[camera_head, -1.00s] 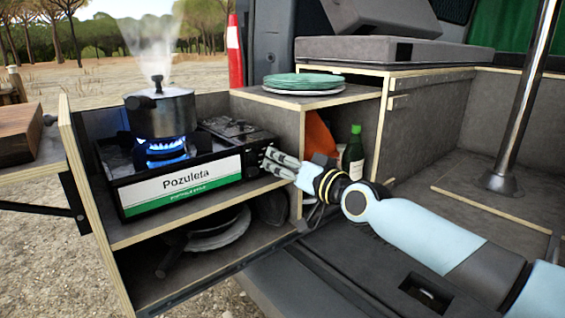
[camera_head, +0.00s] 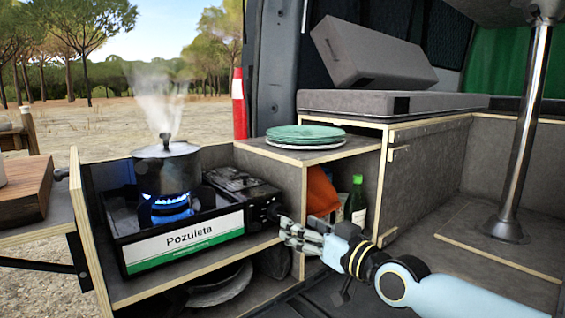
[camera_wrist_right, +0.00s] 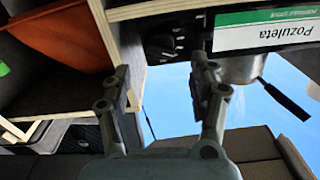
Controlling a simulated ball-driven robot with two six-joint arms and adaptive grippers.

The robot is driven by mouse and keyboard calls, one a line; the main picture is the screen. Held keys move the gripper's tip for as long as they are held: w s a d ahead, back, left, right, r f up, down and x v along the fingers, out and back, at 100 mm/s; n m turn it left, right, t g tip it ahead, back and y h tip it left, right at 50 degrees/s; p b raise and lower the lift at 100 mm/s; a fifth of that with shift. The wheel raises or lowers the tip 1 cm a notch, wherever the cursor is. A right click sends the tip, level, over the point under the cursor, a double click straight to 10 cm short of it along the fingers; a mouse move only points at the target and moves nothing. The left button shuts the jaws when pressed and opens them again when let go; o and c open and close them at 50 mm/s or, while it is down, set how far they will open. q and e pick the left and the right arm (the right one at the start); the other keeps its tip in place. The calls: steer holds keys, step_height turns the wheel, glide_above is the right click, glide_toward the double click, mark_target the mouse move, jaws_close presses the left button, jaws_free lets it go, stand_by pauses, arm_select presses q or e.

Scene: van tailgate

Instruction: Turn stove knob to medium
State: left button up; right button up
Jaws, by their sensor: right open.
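The camping stove (camera_head: 190,240), labelled Pozuleta, sits on the upper shelf of the pull-out unit. Its blue flame (camera_head: 168,208) burns under a steaming lidded pot (camera_head: 168,168). The dark knob (camera_head: 273,212) is at the stove's right end; its setting is too small to read. My right gripper (camera_head: 284,232) is open, its fingertips just right of and below the knob in the head view. In the right wrist view the knob (camera_wrist_right: 160,44) lies beyond the gap between the open fingers (camera_wrist_right: 160,78), and nothing is held. My left gripper is not in view.
Green plates (camera_head: 305,134) are stacked on the counter above an open cubby. A wooden board (camera_head: 24,190) lies at far left. A metal table leg (camera_head: 522,130) stands at right.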

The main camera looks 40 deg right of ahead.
steer(key=w+r+b, duration=0.1)
steer(key=w+r, duration=0.1)
steer(key=r, duration=0.3)
steer(key=w+a+r+t+y+b, duration=0.1)
steer(key=w+r+b, duration=0.1)
steer(key=r, duration=0.4)
steer(key=shift+w+a, duration=0.25)
steer(key=shift+w, duration=0.6)
